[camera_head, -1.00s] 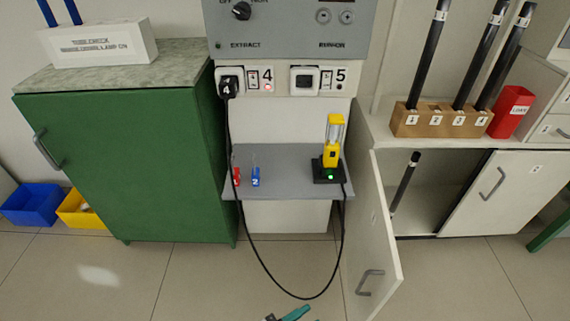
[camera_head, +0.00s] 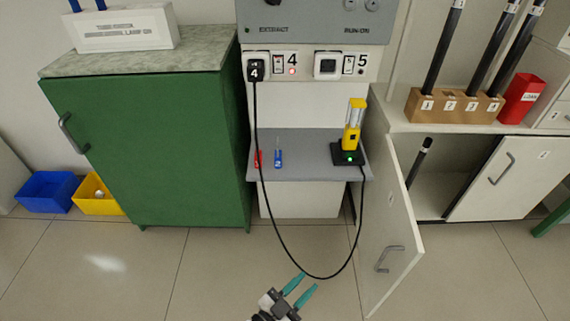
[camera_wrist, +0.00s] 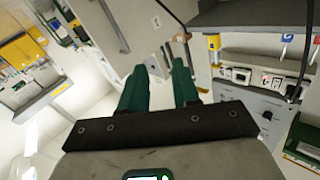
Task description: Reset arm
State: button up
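My gripper (camera_head: 301,285) shows at the bottom middle of the head view, low in front of the grey shelf. Its two teal fingers are apart with nothing between them. In the wrist view my gripper (camera_wrist: 160,75) also shows its fingers spread and empty. Black rods (camera_head: 443,45) stand in a wooden block (camera_head: 452,107) with numbered slots on the white counter. Another black rod (camera_head: 418,163) leans inside the open white cabinet. A yellow lamp (camera_head: 353,125) stands on a black base with a green light on the grey shelf.
The open cabinet door (camera_head: 392,235) juts out right of my gripper. A black cable (camera_head: 290,255) hangs in a loop from the socket to the lamp base. A green cabinet (camera_head: 150,150) and blue bin (camera_head: 45,191) stand left. A red holder (camera_head: 521,100) is beside the block. Front floor is clear.

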jog(key=w+a+r+n+t+y, duration=0.4)
jog(key=w+r+n+t+y, duration=0.45)
jog(key=y, duration=0.95)
jog(key=s+d+f+n+g, duration=0.3)
jog(key=s+d+g, duration=0.4)
jog(key=s+d+f+n+g, duration=0.3)
jog(key=s+d+f+g, duration=0.1)
jog(key=s+d+g, duration=0.25)
jog(key=s+d+r+m+g+h, duration=0.2)
jog(key=s+d+m+g+h, duration=0.3)
jog(key=s+d, duration=1.1)
notch_tip(320, 180, up, 21)
jog(key=s+a+n+g+p, duration=0.1)
jog(key=a+p, duration=0.1)
jog(key=p, duration=1.9)
jog(key=shift+s+a+r+g, duration=0.15)
jog(key=shift+s+g, duration=0.15)
jog(key=shift+s, duration=0.1)
